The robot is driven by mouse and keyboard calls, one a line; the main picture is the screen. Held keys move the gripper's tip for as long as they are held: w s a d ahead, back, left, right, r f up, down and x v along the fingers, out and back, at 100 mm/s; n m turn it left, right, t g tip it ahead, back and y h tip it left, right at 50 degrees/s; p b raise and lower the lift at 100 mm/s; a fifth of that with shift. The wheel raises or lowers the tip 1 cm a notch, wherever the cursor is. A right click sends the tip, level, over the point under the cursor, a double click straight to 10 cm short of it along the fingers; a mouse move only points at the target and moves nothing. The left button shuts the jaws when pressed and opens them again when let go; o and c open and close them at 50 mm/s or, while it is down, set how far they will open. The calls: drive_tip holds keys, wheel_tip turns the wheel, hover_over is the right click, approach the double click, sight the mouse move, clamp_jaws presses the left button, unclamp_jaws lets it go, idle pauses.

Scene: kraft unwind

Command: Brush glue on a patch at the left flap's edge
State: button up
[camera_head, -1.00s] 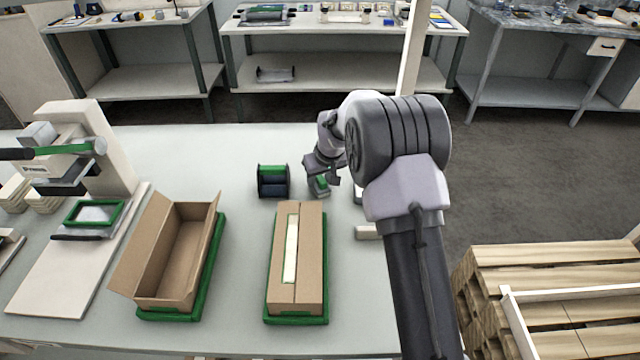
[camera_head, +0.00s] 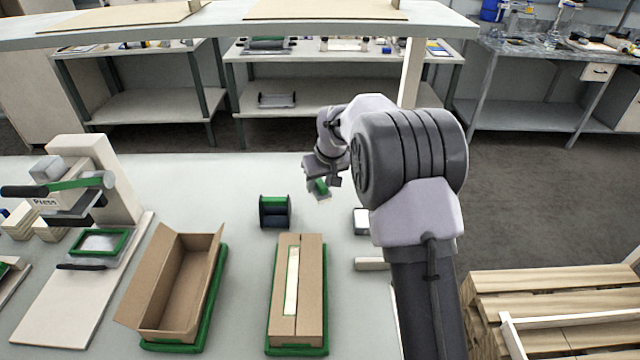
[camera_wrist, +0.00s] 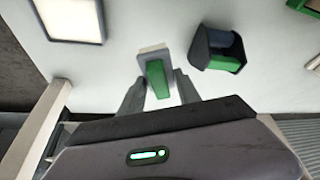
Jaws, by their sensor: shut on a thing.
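My gripper (camera_head: 322,178) is shut on a brush (camera_wrist: 157,77) with a green handle and a pale, blocky head. The brush also shows in the head view (camera_head: 322,190), over the table behind the boxes. The closed carton (camera_head: 313,285) lies in a green tray (camera_head: 297,351) nearer the front. Its two top flaps meet along a lengthwise seam. A pale strip (camera_head: 291,280) lies along the left flap (camera_head: 281,300), beside the seam. The brush is well apart from the carton. I cannot tell whether its head carries glue.
A dark and green holder (camera_head: 275,211) stands behind the closed carton and shows in the wrist view (camera_wrist: 218,48). A pale, dark-rimmed pad (camera_head: 361,221) lies right of it. An open carton (camera_head: 172,285) stands left, and a press (camera_head: 95,185) farther left. Stacked planks (camera_head: 540,290) stand right.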

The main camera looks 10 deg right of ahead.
drive_tip(key=s+a+r+n+g+y+p, duration=0.1)
drive_tip(key=s+a+n, duration=0.2)
drive_tip(key=s+n, duration=0.1)
drive_tip(key=s+a+r+n+g+y+p, duration=0.1)
drive_tip(key=s+a+n, duration=0.2)
drive_tip(key=s+n, duration=0.2)
drive_tip(key=s+a+r+n+g+y+p, duration=0.1)
drive_tip(key=s+a+r+n, duration=0.1)
drive_tip(key=s, duration=0.5)
drive_tip(key=shift+s+a+n+g+y+p, duration=0.2)
drive_tip(key=shift+a+n, duration=0.25)
drive_tip(key=shift+n, duration=0.2)
drive_tip(key=shift+s+a+n+g+y+p, duration=0.1)
drive_tip(key=shift+a+n+p, duration=0.1)
drive_tip(key=shift+a+n, duration=0.35)
drive_tip(key=shift+d+f+b, duration=0.2)
drive_tip(key=shift+f+b, duration=1.05)
drive_tip(key=shift+f, duration=0.9)
drive_tip(key=shift+f+b, duration=0.5)
drive_tip(key=shift+s+a+f+b, duration=0.1)
drive_tip(key=shift+f+b, duration=0.05)
drive_tip(key=shift+b, duration=0.85)
drive_tip(key=shift+s, duration=0.1)
drive_tip(key=shift+b, duration=0.75)
